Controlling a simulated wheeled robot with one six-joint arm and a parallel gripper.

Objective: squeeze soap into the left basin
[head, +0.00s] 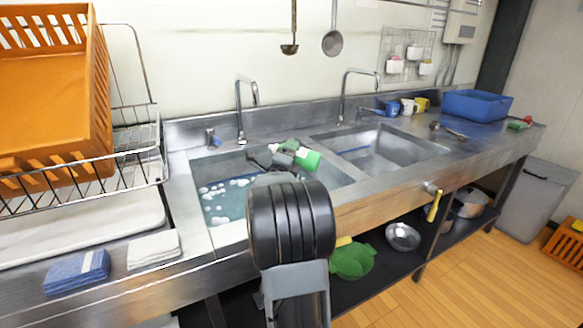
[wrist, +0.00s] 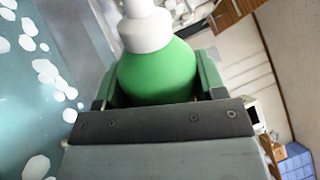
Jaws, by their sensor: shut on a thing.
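My gripper (head: 287,156) is shut on a green soap bottle (head: 309,160) with a white cap. The left basin holds bluish water (head: 229,205) with white foam patches, which also show in the wrist view (wrist: 45,68).
The right basin (head: 385,150) looks empty. Two taps (head: 240,100) stand behind the basins. An orange crate (head: 45,90) on a wire rack is at left. A blue cloth (head: 77,272) lies front left, a blue bin (head: 477,105) back right.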

